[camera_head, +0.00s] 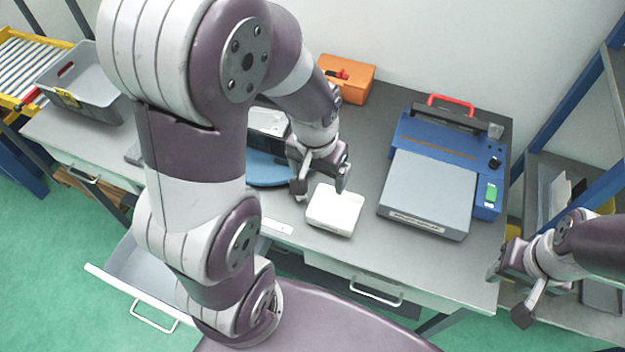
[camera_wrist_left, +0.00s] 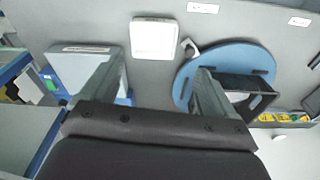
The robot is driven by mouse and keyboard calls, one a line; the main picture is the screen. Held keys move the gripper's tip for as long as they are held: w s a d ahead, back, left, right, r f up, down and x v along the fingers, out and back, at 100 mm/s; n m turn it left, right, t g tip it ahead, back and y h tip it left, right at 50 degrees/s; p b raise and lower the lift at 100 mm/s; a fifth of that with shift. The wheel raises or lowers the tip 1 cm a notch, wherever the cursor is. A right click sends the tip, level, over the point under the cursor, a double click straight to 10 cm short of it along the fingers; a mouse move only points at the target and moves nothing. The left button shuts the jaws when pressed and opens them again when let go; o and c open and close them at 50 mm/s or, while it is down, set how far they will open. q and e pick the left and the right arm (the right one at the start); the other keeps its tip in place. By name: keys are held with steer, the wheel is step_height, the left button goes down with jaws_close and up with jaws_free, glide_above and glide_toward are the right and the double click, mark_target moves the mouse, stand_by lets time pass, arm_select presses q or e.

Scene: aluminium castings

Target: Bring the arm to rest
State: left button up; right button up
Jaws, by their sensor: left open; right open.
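My left gripper (camera_head: 321,176) is open and empty above the table, just behind a small white box (camera_head: 335,210). In the left wrist view its two fingers (camera_wrist_left: 150,95) stand wide apart, with the white box (camera_wrist_left: 154,39) beyond them and nothing between them. My left arm comes in from the left and hides part of the table. My right gripper (camera_head: 508,290) is open and empty in front of the table's right end, near the shelf. No casting can be made out clearly.
A blue machine with a grey plate (camera_head: 428,195) stands right on the grey table (camera_head: 375,258). A blue disc (camera_head: 268,172) lies behind my left arm; an orange box (camera_head: 349,78) is at the back. A grey crate (camera_head: 88,85) stands left. A drawer (camera_head: 140,285) is pulled open.

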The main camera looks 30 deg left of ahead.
arm_select(q)
steer(key=s+f+b, duration=0.3)
steer(key=f+b, duration=0.2)
steer(key=shift+f, duration=0.3)
arm_select(e)
steer(key=f, duration=0.2)
steer(key=a+f, duration=0.1)
steer(key=f, duration=0.2)
steer(key=shift+w, duration=0.2)
arm_select(q)
steer(key=shift+s+d, duration=0.15)
steer(key=shift+d, duration=0.05)
arm_select(e)
steer(key=shift+s+d, duration=0.1)
